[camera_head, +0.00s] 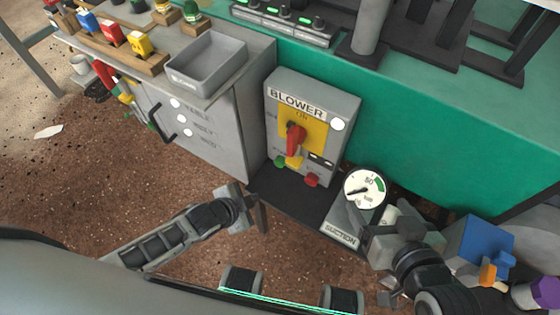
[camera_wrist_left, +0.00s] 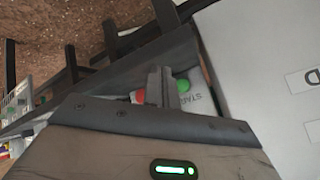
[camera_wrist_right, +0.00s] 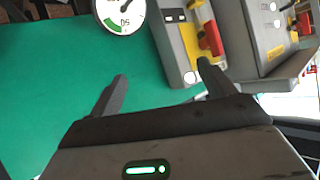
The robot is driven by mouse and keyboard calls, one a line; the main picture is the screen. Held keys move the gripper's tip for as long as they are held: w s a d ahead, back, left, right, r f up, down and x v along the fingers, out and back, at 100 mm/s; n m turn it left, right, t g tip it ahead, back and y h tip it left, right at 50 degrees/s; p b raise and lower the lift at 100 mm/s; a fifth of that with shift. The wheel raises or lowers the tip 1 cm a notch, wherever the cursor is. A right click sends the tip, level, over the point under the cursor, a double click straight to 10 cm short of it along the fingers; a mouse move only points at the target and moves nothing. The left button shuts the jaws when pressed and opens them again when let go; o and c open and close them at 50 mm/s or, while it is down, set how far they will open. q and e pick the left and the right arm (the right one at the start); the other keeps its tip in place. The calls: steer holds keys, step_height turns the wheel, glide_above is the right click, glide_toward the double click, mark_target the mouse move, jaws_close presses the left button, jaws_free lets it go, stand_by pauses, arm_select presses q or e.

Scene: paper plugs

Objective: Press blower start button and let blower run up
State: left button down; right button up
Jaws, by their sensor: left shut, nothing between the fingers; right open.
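The grey blower box (camera_head: 312,110) stands at the end of the grey cabinet. It has a BLOWER label, a yellow plate and a red handle (camera_head: 296,138). Low on its front are a green button (camera_head: 279,161) and a red button (camera_head: 312,180). My left gripper (camera_head: 262,212) is shut and empty, below the box. In the left wrist view its fingers (camera_wrist_left: 162,76) partly cover the space beside the green button (camera_wrist_left: 183,86) and START label; I cannot tell whether they touch. My right gripper (camera_wrist_right: 162,70) is open and empty, near the suction gauge (camera_head: 364,188).
The gauge needle appears to point left, away from the green band. A grey tray (camera_head: 207,64) and a wooden rack of coloured blocks (camera_head: 112,40) sit on the cabinet. A blue box (camera_head: 478,243) is at the right. Open floor lies left of my left gripper.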

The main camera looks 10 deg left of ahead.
mark_target(279, 163)
arm_select(q)
steer(key=shift+s+r, duration=0.1)
steer(key=shift+s, duration=0.05)
arm_select(e)
steer(key=shift+s+r, duration=0.1)
steer(key=shift+s, duration=0.05)
arm_select(q)
steer(key=w+d+b, duration=0.1)
steer(key=w, duration=0.1)
steer(key=w+b, duration=0.1)
steer(key=w, duration=0.1)
steer(key=w+d+b, duration=0.1)
steer(key=w, duration=0.2)
steer(key=shift+w+d+b, duration=0.1)
steer(key=shift+d+b, duration=0.2)
steer(key=shift+w+d, duration=0.2)
steer(key=shift+w, duration=0.4)
arm_select(e)
step_height(279, 163, down, 8)
steer(key=a+g, duration=0.1)
steer(key=shift+w+a+r+g, duration=0.2)
steer(key=shift+w+a+g, duration=0.1)
steer(key=shift+a, duration=0.1)
steer(key=shift+w+d+r, duration=0.1)
steer(key=shift+r, duration=0.05)
arm_select(q)
steer(key=shift+w, duration=0.15)
steer(key=shift+w+d, duration=0.15)
steer(key=shift+w, duration=0.1)
